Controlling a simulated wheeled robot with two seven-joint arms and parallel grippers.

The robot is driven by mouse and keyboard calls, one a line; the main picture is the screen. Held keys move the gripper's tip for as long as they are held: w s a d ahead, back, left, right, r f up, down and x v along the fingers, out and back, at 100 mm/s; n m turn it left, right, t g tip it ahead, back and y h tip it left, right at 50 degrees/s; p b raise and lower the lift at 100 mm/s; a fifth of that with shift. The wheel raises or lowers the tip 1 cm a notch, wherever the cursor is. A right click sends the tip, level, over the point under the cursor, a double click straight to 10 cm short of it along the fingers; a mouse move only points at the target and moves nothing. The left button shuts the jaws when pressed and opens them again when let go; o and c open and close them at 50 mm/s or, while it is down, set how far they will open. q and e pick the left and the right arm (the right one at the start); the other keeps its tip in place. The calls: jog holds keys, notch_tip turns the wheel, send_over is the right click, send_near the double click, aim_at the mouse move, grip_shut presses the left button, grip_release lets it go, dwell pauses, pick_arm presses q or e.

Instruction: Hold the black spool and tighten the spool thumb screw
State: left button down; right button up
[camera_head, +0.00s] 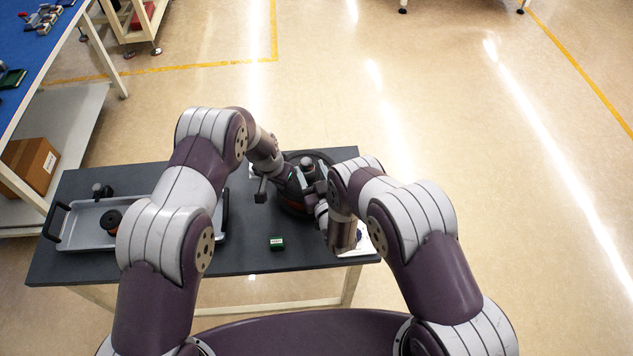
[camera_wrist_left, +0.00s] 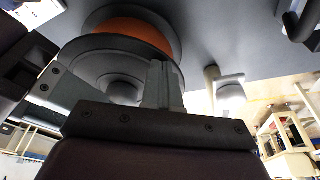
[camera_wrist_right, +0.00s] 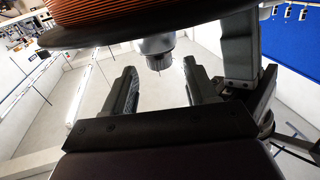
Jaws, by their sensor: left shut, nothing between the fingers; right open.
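The black spool (camera_head: 318,157), with orange winding, stands at the right part of the dark table, partly hidden by my arms. In the left wrist view the spool (camera_wrist_left: 105,53) shows close up. My left gripper (camera_wrist_left: 165,72) is shut and empty, with its fingers beside the spool's flange; contact cannot be told. In the right wrist view the spool (camera_wrist_right: 110,32) fills the upper left. A silver knob, apparently the thumb screw (camera_wrist_right: 157,52), points down below the flange edge. My right gripper (camera_wrist_right: 163,82) is open, with the knob beyond and roughly between its fingertips. A grey finger of another gripper stands at its right.
A grey tray (camera_head: 78,232) with a smaller dark spool (camera_head: 111,221) and a black part (camera_head: 101,190) lies on the left of the table. A small green box (camera_head: 277,243) stands near the front edge. A blue-topped bench (camera_head: 38,55) is at the far left.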

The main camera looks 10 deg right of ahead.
aim_at(310, 165)
jog(key=v, duration=0.8)
jog(key=shift+w, duration=0.1)
jog(key=w+d, duration=0.4)
jog(key=d, duration=0.5)
jog(key=w+a+n+g+y, duration=0.1)
jog(key=w+a+y, duration=0.1)
jog(key=a, duration=0.2)
jog(key=w+a+n+g+y, duration=0.1)
jog(key=w+a+n+y, duration=0.1)
jog(key=w+a, duration=0.1)
jog(key=w+a+n+g+y, duration=0.1)
jog(key=w+a+y, duration=0.1)
jog(key=a, duration=0.3)
jog(key=shift+w+n+y, duration=0.25)
jog(key=shift+n+y, duration=0.05)
jog(key=shift+n, duration=0.1)
jog(key=c, duration=0.9)
